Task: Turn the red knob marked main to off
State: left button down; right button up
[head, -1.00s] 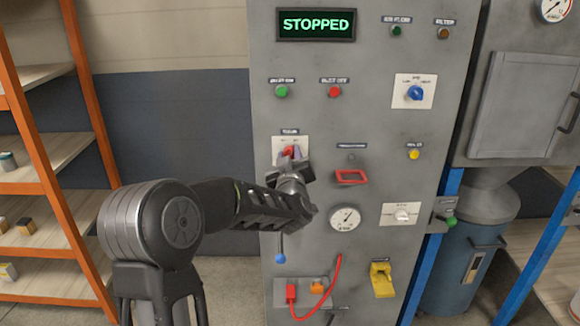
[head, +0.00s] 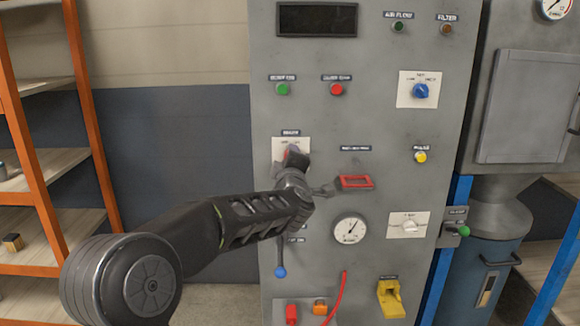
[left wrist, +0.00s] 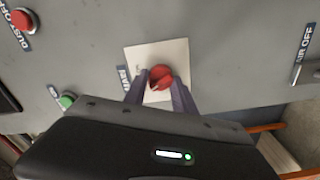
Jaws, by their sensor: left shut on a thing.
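The red knob (left wrist: 160,76) sits on a square white plate (left wrist: 172,52) on the grey panel, with a dark label beside it in the left wrist view. My left gripper (left wrist: 160,92) is shut on the knob, one finger on each side. In the head view my left gripper (head: 296,156) covers most of the knob, and the upper left of its plate (head: 279,143) shows. Which mark the knob points to cannot be read. The display (head: 317,19) at the panel's top is dark. My right gripper is not in view.
Green (head: 283,89) and red (head: 336,89) buttons sit above the knob. A red-framed part (head: 355,183) and a gauge (head: 350,229) are right of my gripper. A blue-tipped lever (head: 280,271) hangs below. Orange shelving (head: 86,120) stands at the left.

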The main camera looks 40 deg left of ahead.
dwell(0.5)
pick_arm(q)
jog(key=c, duration=1)
grip_release()
jog(key=v, duration=0.7)
jog(key=shift+s+d+b, duration=0.25)
jog(key=shift+s+b, duration=0.05)
jog(key=shift+b, duration=0.05)
